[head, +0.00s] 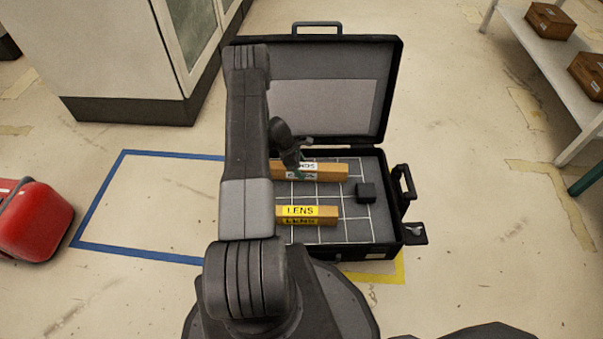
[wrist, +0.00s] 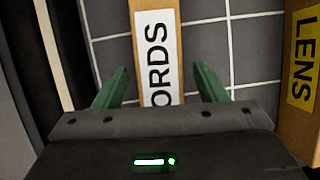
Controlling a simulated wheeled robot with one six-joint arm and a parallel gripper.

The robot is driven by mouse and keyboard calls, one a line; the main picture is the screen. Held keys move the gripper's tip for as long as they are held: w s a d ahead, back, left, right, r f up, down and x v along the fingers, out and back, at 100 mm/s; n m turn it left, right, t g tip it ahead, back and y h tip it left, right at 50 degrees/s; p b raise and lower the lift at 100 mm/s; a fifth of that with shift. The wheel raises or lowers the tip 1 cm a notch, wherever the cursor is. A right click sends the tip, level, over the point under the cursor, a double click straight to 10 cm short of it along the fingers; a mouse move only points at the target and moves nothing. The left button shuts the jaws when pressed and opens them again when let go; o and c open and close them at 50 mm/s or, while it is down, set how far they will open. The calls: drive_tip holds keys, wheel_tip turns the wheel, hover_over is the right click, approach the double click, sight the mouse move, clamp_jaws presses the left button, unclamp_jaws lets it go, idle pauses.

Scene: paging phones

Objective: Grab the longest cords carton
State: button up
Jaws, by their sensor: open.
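An orange-brown cords carton (head: 333,171) with a white label lies in the open black case (head: 385,228). Its left part is hidden behind my arm. In the wrist view the cords carton (wrist: 157,45) runs up the middle, with "ORDS" readable. My gripper (head: 294,163) is over the left part of this carton. In the wrist view my gripper (wrist: 160,78) is open, with one green finger on each side of the carton and gaps between. Nothing is held. Only one cords carton shows.
A carton with a yellow LENS label (head: 306,222) lies nearer in the case; it also shows at the right of the wrist view (wrist: 300,60). A small black block (head: 366,192) sits to the right. The raised lid (head: 330,60) stands behind.

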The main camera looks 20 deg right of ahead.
sight(303, 171)
drive_tip(key=x, duration=0.3)
drive_tip(key=shift+f+b, duration=0.25)
drive_tip(key=shift+b, duration=0.1)
drive_tip(key=shift+r, duration=0.1)
drive_tip(key=c, duration=1.4)
